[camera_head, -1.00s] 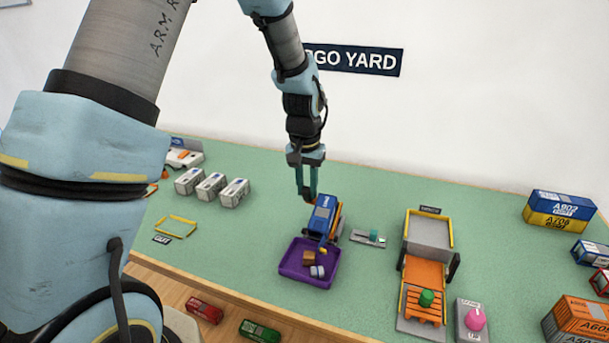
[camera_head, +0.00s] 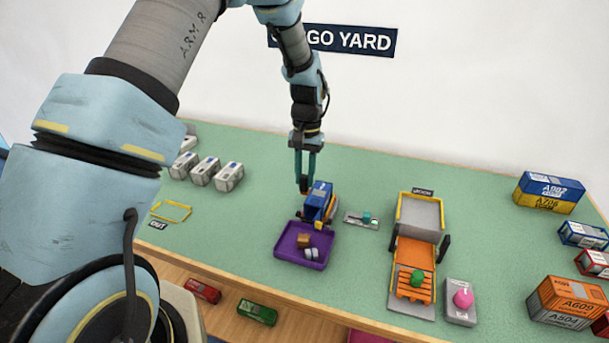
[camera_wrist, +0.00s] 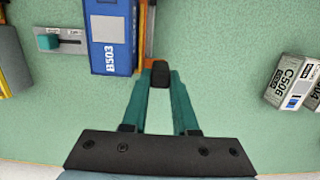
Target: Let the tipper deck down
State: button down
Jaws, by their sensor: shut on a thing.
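The tipper (camera_head: 333,212) stands behind a purple tray (camera_head: 285,255), with a blue container marked B503 (camera_head: 320,190) on its deck. The container appears to lean toward the tray; how steeply is hard to tell. In the wrist view the container (camera_wrist: 110,40) lies just left of an orange bar (camera_wrist: 149,40). My gripper (camera_head: 304,188) is at the tipper's back left. In the wrist view my gripper's teal fingers (camera_wrist: 160,78) are shut on a black grip (camera_wrist: 161,72) at the bar's near end. The deck itself is mostly hidden under the container.
A brown box (camera_head: 304,240) and a small white-and-blue item (camera_head: 312,254) lie in the tray. A small plate with a teal knob (camera_head: 367,217) is right of the tipper. White containers (camera_head: 203,171) stand left; an orange-decked ramp unit (camera_head: 414,255) stands right.

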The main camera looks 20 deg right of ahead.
jog(key=shift+w+d+r, duration=0.1)
jog(key=shift+w+d, duration=0.1)
jog(key=c, duration=1)
grip_release()
jog(key=shift+o, duration=0.2)
notch_tip(320, 180, up, 11)
jog(key=b, duration=0.2)
jog(key=shift+w+d+f, duration=0.2)
jog(key=shift+w+d, duration=0.1)
jog(key=shift+w, duration=0.1)
